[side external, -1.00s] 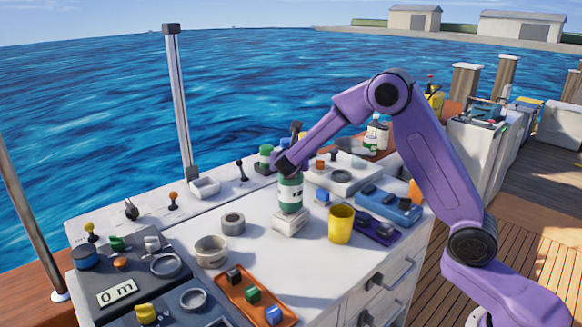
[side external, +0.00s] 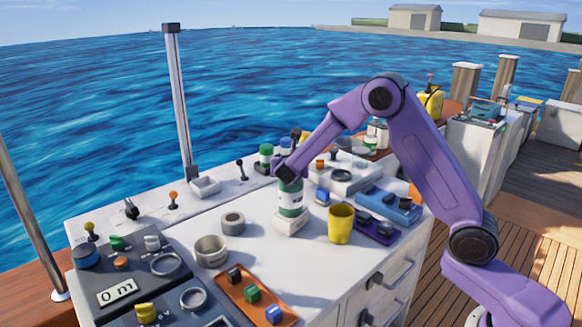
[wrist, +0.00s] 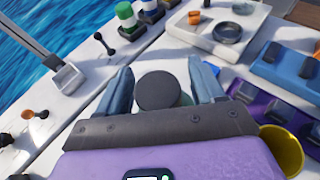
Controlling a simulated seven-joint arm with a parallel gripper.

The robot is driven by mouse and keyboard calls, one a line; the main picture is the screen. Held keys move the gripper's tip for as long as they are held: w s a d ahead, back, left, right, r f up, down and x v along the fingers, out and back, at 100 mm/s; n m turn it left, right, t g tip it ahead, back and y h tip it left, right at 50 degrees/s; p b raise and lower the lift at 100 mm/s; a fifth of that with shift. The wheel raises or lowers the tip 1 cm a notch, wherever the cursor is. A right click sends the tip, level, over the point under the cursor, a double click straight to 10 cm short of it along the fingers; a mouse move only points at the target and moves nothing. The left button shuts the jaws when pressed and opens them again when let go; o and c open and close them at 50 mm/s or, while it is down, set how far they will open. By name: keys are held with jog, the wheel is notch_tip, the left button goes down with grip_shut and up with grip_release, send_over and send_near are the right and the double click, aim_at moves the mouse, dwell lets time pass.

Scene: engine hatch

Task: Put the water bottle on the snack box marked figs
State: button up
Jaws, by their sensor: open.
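The water bottle (side external: 291,200), white and green with a dark cap, stands upright on a small white box (side external: 290,223) in the side view. The box's marking is too small to read. My gripper (side external: 287,176) is open around the top of the bottle. In the wrist view the round dark cap (wrist: 158,91) lies between my spread fingers (wrist: 163,84), with gaps showing on both sides. The box is hidden there.
A yellow cup (side external: 341,224) stands close on the right of the box. A tape-like grey ring (side external: 232,223) and a pale bowl (side external: 211,251) are to the left. An orange tray (side external: 255,298) lies in front. Blue and purple trays (side external: 376,229) are at the right.

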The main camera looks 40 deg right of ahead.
jog(key=v, duration=1.2)
jog(key=s+a+f+m+g+y, duration=0.1)
jog(key=s+m+g+y, duration=0.3)
jog(key=s, duration=1.5)
jog(key=s+a+f+m+g+y, duration=0.1)
jog(key=s+f+m+g+y, duration=0.2)
jog(key=s+m, duration=0.7)
jog(key=s+g+y, duration=0.2)
jog(key=s+y, duration=0.1)
jog(key=s, duration=0.6)
jog(key=shift+a+f, duration=0.3)
